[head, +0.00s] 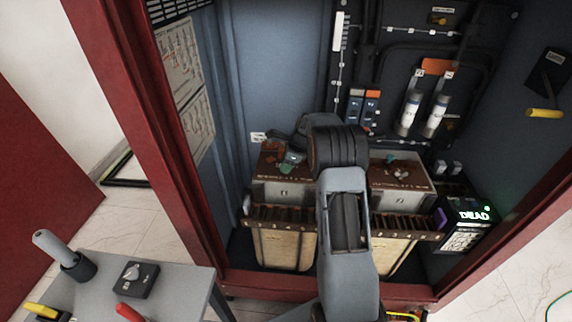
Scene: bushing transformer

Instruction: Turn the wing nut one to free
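Two transformer boxes stand side by side in the open cabinet, a left box (285,192) and a right box (402,198), each with a brown top. A small greenish piece (291,164) on the left box's top looks like a wing nut. A similar small piece (397,168) lies on the right box's top. I cannot read which is number one. My gripper (282,152) is over the left box, close to its greenish piece. Its fingertips are dark and small, so I cannot tell contact or opening. My arm hides the space between the boxes.
A dark box with a lit "DEAD" display (471,217) stands at the cabinet's right. White cylinders (410,113), switches and cables line the back wall. A yellow handle (544,113) sticks out at right. A grey table (185,285) with tools is at lower left.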

